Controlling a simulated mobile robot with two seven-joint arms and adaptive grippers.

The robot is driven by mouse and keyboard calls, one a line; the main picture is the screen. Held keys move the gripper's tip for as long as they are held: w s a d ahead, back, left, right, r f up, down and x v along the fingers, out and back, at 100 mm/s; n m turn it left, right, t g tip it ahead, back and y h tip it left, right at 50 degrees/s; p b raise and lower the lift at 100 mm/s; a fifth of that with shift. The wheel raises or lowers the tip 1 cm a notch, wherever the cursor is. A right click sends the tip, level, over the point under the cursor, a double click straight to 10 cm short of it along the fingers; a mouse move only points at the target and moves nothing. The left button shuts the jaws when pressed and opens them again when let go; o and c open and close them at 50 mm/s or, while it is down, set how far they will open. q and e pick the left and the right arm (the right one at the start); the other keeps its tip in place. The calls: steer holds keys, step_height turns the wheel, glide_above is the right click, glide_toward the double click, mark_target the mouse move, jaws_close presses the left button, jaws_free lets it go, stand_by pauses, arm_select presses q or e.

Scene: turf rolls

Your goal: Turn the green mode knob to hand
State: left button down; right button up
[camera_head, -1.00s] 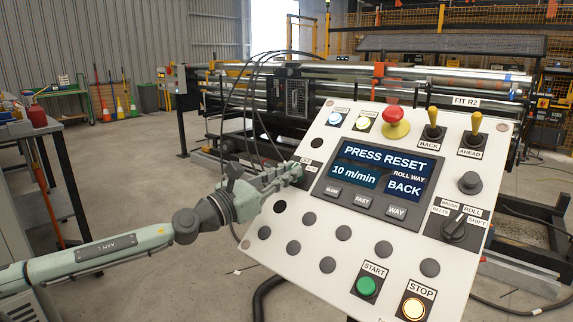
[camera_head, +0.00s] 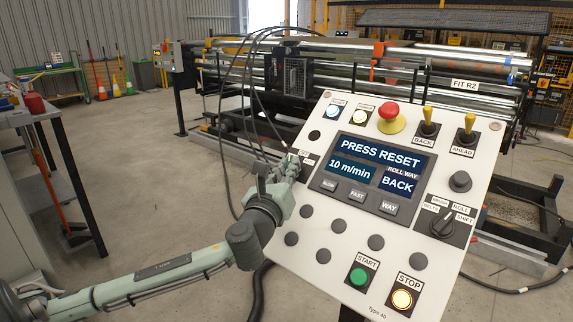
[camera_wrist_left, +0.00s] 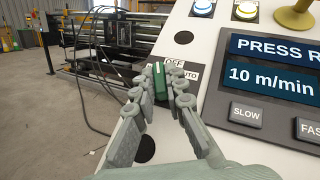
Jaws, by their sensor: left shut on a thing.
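The green mode knob (camera_wrist_left: 160,82) sits at the left edge of the white control panel (camera_head: 325,225). In the left wrist view it lies between my finger pads, with the labels OFF and AUTO beside it; any further label is hidden by my fingers. Its bar points roughly up in that view. My left gripper (camera_wrist_left: 158,90) is shut on the knob, one finger on each side. In the head view the gripper (camera_head: 288,168) reaches the panel's left edge and covers most of the knob. My right gripper is not in view.
The panel carries a screen (camera_head: 380,165) reading PRESS RESET, a red mushroom button (camera_head: 389,110), two yellow-handled levers, a black selector (camera_head: 443,223), a green START button (camera_head: 358,276) and a lit STOP button (camera_head: 402,299). Black cables (camera_head: 250,90) hang behind my left gripper.

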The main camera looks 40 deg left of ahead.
arm_select(q)
steer(key=shift+w+d+f+n+g+y, duration=0.1)
steer(key=shift+d+n+g+y, duration=0.05)
steer(key=shift+n+g+y, duration=0.85)
steer(key=shift+d+n+g+y, duration=0.15)
steer(key=shift+n+g+y, duration=0.5)
steer(key=shift+n, duration=0.95)
steer(key=c, duration=1.6)
jaws_free()
steer(key=shift+o, duration=0.2)
steer(key=v, duration=1.2)
steer(key=shift+y, duration=0.35)
steer(key=shift+w+d+f, duration=0.1)
